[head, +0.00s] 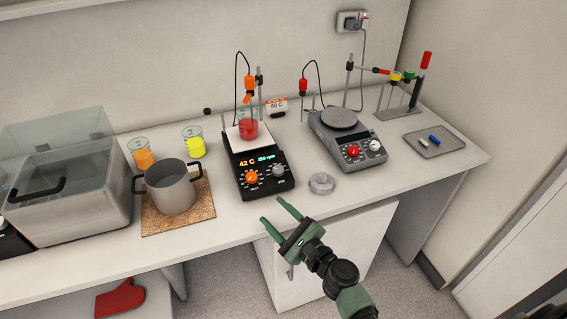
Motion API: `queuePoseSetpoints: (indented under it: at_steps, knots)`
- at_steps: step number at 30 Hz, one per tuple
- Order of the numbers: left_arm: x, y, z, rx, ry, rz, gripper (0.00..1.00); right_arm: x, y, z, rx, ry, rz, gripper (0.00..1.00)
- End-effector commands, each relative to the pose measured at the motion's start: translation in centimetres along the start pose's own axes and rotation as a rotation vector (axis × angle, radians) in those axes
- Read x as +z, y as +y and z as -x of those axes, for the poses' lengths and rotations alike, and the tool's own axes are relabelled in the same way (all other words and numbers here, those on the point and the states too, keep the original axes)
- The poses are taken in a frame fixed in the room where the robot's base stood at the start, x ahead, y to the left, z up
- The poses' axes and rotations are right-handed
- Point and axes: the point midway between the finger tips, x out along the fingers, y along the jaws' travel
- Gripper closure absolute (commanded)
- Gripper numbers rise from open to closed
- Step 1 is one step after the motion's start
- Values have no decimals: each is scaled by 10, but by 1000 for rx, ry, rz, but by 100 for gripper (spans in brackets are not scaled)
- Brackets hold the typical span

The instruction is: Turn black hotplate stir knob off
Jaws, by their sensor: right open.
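The black hotplate (265,187) stands on the bench at the middle of the head view. Its display reads about 42 C in orange and an rpm figure in green. An orange knob (252,177) is on the left of its front panel and a grey knob (278,170) on the right, under the rpm figure. A beaker of red liquid (248,129) stands on its white top plate. My right gripper (273,211) is open and empty, its green fingers in front of the hotplate near the bench's front edge, apart from the knobs. My left gripper is not in view.
A second, grey hotplate (345,143) with a red knob stands to the right, and a small clear dish (321,184) lies between. A metal pot (171,188) on a cork mat (206,213) is left. A probe stand rises behind the black hotplate.

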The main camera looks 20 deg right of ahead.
Motion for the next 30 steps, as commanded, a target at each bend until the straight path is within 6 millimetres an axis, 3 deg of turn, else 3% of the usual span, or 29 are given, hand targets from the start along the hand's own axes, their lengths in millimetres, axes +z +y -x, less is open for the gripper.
queuePoseSetpoints:
  at_steps: [4,10,14,24,30]
  knots:
    - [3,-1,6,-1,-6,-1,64,-9,-39,-11,-132,31,-296,48]
    - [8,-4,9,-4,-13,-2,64,-26,-64,-17,-236,61,-570,48]
    - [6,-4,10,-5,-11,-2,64,-29,-68,-24,-251,66,-611,48]
    - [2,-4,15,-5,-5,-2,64,-36,-79,-74,-249,66,-607,48]
    - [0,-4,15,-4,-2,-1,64,-39,-82,-91,-248,66,-606,48]
